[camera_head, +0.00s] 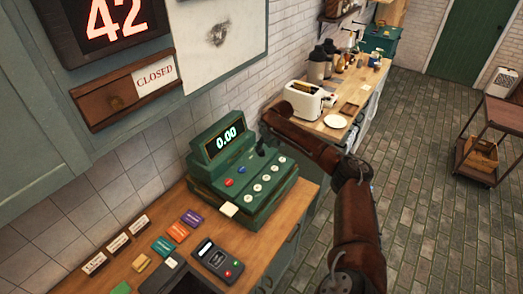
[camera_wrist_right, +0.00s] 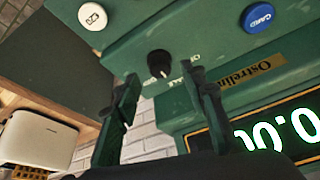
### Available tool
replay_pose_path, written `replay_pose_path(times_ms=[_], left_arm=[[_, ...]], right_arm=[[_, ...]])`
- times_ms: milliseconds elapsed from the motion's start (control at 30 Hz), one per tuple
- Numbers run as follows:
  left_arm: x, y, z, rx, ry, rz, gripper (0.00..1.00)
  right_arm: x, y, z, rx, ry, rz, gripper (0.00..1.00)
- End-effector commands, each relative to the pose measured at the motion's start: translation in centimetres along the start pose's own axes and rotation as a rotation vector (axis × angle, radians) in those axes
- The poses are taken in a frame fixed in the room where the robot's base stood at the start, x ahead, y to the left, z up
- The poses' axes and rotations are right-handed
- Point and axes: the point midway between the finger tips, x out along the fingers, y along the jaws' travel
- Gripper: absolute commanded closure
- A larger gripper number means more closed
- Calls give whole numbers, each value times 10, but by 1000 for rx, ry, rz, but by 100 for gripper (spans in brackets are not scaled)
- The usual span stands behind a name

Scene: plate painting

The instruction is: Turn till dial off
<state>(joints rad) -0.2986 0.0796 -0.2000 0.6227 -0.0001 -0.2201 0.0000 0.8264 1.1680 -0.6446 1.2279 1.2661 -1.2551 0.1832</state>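The green till (camera_head: 240,170) stands on the wooden counter, its lit display (camera_head: 226,138) reading 0.00. Its black dial (camera_wrist_right: 158,63) shows in the right wrist view, with a small white mark toward the bottom of the picture. Small lettering beside the dial is partly hidden by a finger and hard to read. My right gripper (camera_wrist_right: 164,82) is open and empty; its two fingers lie on either side of the dial in that view, and I cannot tell how far short of it they are. In the head view the right gripper (camera_head: 262,146) is over the till's right side. My left gripper is not in view.
A white toaster (camera_head: 306,100) and a plate (camera_head: 335,121) stand on the counter behind my right arm. A trolley (camera_head: 491,135) stands on the open floor at right.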

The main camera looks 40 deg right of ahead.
Motion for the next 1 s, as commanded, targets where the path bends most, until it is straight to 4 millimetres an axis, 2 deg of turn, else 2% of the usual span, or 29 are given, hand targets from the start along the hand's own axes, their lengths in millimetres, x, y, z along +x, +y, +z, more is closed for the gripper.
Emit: replay_pose_path(times_ms=[100, 233, 600, 1000], left_arm=[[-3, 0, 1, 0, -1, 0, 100], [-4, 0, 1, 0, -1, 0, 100], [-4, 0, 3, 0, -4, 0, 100], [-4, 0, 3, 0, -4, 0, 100]], right_arm=[[18, -1, 0, 0, -1, 0, 61], [30, -2, -1, -2, 0, 0, 61], [36, -2, -2, -4, 1, 0, 62], [36, -2, -1, -4, 0, 0, 90]])
